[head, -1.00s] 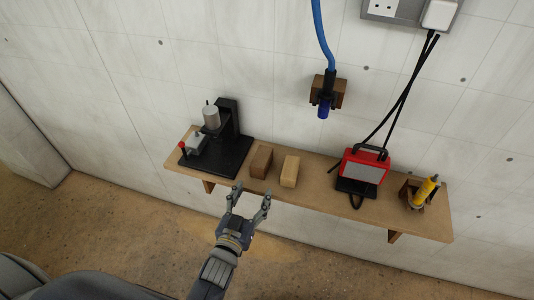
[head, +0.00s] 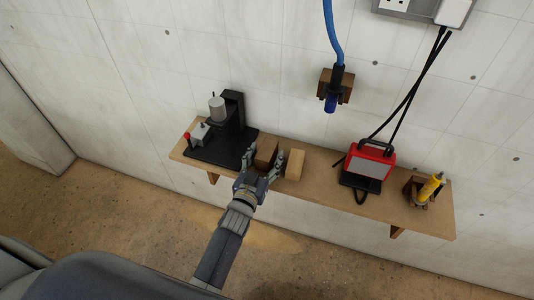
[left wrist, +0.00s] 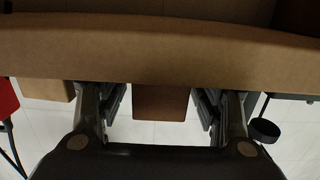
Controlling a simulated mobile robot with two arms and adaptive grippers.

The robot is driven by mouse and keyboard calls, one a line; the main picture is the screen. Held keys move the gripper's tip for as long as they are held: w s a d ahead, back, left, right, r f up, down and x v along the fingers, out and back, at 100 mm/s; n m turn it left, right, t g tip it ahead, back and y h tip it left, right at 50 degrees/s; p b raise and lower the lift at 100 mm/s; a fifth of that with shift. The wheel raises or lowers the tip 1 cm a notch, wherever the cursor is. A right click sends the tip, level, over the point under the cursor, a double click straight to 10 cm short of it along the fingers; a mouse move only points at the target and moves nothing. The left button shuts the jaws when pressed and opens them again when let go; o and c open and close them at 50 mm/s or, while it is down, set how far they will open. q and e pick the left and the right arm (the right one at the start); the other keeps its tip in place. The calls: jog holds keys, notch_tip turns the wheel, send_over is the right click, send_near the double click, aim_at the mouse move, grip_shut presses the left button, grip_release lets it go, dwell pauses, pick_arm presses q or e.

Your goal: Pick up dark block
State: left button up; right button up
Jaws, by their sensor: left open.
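The dark brown block (head: 266,150) stands on the wall shelf (head: 325,190). My left gripper (head: 264,158) is open in front of it, with one finger on each side of the block in the head view. In the left wrist view the dark block (left wrist: 160,103) shows between the two spread fingers, with gaps on both sides. Its lower front is partly hidden by the gripper in the head view. My right gripper is not in view.
A lighter wooden block (head: 295,164) stands close to the right finger. A black machine stand (head: 232,130) is on the left. A red work lamp (head: 369,165) and a yellow tube (head: 430,188) stand further right.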

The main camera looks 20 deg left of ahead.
pick_arm(q)
jog(key=shift+w+f, duration=0.1)
jog(key=shift+w, duration=0.7)
jog(key=c, duration=1.2)
